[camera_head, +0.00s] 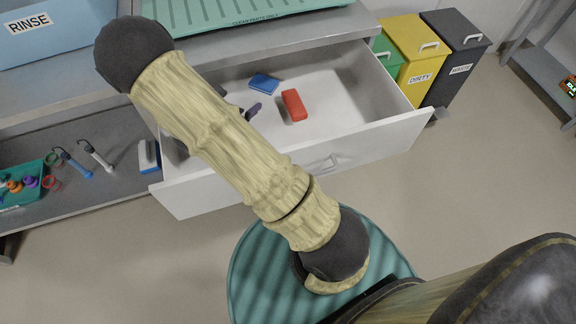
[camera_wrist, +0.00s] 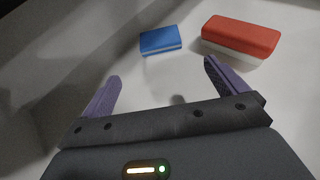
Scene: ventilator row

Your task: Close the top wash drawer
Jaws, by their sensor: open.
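The top wash drawer (camera_head: 375,145) is pulled out from under the steel counter in the head view. Its white front has a bar handle (camera_head: 323,163). My gripper (camera_wrist: 162,70) is open and empty in the wrist view, with its two purple fingers apart. In the head view my arm crosses over the drawer front, and a purple fingertip shows over the drawer's interior. A red and white block (camera_head: 294,105) and a blue block (camera_head: 264,83) lie inside, beyond my fingers. The left part of the interior is hidden behind my arm. I cannot tell whether my gripper touches the drawer.
A green drying tray (camera_head: 235,12) and a blue rinse basin (camera_head: 50,25) stand on the counter. Yellow (camera_head: 415,60) and dark grey (camera_head: 456,55) bins stand right of the drawer. A lower shelf (camera_head: 105,185) holds brushes and a teal tray (camera_head: 22,185).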

